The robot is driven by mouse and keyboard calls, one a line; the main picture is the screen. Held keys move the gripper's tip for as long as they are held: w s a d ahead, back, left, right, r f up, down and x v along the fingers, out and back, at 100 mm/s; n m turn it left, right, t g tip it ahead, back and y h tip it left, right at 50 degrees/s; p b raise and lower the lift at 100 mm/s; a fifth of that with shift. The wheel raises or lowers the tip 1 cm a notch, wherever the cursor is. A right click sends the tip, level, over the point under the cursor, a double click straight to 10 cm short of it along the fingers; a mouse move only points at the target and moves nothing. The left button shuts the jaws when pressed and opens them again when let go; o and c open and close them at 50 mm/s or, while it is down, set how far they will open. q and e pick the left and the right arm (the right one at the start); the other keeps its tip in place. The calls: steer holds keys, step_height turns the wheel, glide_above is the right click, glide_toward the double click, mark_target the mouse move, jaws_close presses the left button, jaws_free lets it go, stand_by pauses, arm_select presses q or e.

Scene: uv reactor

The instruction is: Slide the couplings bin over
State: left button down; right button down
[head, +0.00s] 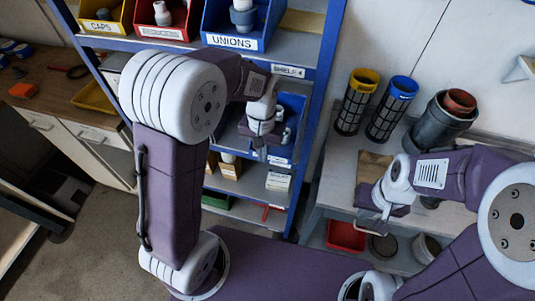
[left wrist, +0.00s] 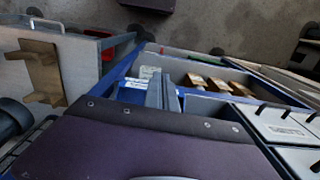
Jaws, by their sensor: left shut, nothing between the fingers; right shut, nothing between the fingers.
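A blue bin (head: 293,104) stands on the shelf below the one with the labelled bins. Pale fittings show in it, and the label on its front is too small to read, so I cannot confirm it is the couplings bin. My left gripper (head: 261,153) is shut and empty at the front left part of this bin; the wrist hides much of it. In the left wrist view the shut fingers (left wrist: 162,93) point out past a blue edge and a white label; I cannot tell whether they touch. My right gripper (head: 378,215) is shut and empty over the grey bench.
The shelf above holds a yellow caps bin (head: 105,16), a red reducers bin (head: 163,22) and a blue unions bin (head: 235,42). Small boxes stand on a lower shelf (head: 240,186). The right bench carries yellow (head: 356,100) and blue-topped (head: 391,108) cylinders and a grey bucket (head: 440,122).

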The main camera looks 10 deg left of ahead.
arm_select(q)
steer(key=w+f, duration=0.4)
steer(key=f, duration=0.4)
steer(key=shift+d+f+p, duration=0.15)
steer(key=shift+d+p, duration=0.05)
steer(key=shift+p, duration=0.15)
